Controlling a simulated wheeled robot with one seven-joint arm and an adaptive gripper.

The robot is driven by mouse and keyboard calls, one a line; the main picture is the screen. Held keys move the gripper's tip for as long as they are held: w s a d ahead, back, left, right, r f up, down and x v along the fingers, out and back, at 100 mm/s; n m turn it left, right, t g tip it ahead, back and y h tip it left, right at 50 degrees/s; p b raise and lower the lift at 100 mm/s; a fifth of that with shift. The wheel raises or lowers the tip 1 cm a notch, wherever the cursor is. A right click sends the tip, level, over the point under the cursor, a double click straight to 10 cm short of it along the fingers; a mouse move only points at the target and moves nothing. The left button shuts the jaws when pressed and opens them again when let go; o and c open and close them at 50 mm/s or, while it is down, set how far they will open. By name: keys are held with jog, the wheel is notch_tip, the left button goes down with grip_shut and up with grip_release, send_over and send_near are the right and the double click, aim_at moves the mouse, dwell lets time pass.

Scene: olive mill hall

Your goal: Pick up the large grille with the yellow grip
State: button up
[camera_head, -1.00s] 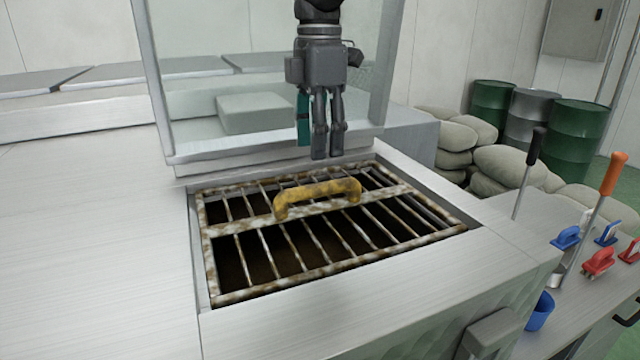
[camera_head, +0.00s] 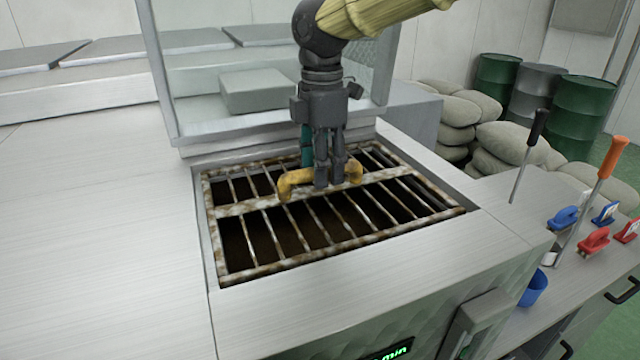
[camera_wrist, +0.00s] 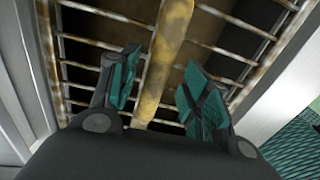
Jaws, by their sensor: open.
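The large grille (camera_head: 262,267) is a rusty, whitish metal frame with several bars, lying flat in the opening of the steel counter. Its yellow grip (camera_head: 290,182) is a worn arched handle on the middle crossbar. My gripper (camera_head: 329,186) points straight down at the grip and hides its middle part in the head view. In the wrist view the yellow grip (camera_wrist: 165,50) runs between the two teal-padded fingers of my gripper (camera_wrist: 155,90), with a gap visible on both sides. The fingers are open and hold nothing.
A clear guard panel (camera_head: 170,75) stands behind the opening. The steel counter (camera_head: 100,220) is bare to the left. At right, a side bench holds blue clips (camera_head: 563,218), red clips (camera_head: 593,240), a blue cup (camera_head: 534,288) and long-handled tools. Sacks (camera_head: 460,120) and drums (camera_head: 580,115) stand beyond.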

jog(key=shift+w+f, duration=0.2)
jog(key=shift+f, duration=0.45)
jog(key=shift+w+f, duration=0.2)
jog(key=shift+f, duration=0.4)
jog(key=shift+s+r, duration=0.2)
jog(key=shift+s, duration=0.15)
jog(key=shift+c, duration=0.8)
jog(key=shift+s, duration=0.1)
jog(key=c, duration=0.3)
grip_shut()
